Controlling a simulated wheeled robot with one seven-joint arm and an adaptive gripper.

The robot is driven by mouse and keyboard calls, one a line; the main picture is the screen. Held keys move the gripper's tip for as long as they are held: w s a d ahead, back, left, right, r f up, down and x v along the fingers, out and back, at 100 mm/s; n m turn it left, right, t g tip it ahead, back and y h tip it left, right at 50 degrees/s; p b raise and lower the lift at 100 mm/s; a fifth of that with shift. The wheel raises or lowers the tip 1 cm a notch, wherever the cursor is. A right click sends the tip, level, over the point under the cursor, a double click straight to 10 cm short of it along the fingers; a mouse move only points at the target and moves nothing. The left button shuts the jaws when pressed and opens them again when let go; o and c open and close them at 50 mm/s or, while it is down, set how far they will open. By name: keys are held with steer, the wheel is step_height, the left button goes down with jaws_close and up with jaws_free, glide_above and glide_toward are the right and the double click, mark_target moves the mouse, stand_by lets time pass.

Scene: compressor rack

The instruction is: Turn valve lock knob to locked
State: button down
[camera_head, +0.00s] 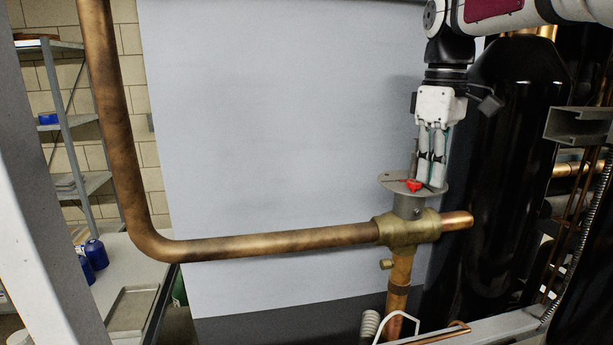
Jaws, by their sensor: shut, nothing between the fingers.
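The valve (407,228) is a brass body where the long copper pipe (270,243) meets a short copper stub and a pipe going down. A grey round plate (398,183) sits on a grey stem above the valve body. A small red knob (414,185) is on top of this plate. My gripper (431,182) points straight down over the plate and is shut, with nothing between its fingers. Its fingertips are at or just above the plate, right beside the red knob on its right. I cannot tell whether they touch the knob.
A tall black cylinder (495,170) stands close to the right of my gripper. A pale panel (270,130) is behind the pipe. A metal rail (480,329) crosses below right. A shelf (75,120) and blue bottles (95,254) are far left. Free room lies left of the gripper, above the pipe.

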steer(key=shift+s+a+f+p, duration=0.45)
steer(key=shift+s+a+p, duration=0.05)
steer(key=shift+p, duration=0.85)
steer(key=shift+s+a+p, duration=0.1)
steer(key=shift+a+p, duration=0.3)
steer(key=shift+p, duration=0.05)
stand_by(0.6)
steer(key=shift+s+r, duration=0.1)
steer(key=shift+s, duration=0.1)
step_height(320, 180, up, 6)
steer(key=shift+s+d, duration=0.15)
steer(key=shift+s, duration=0.05)
stand_by(0.8)
steer(key=shift+w, duration=0.1)
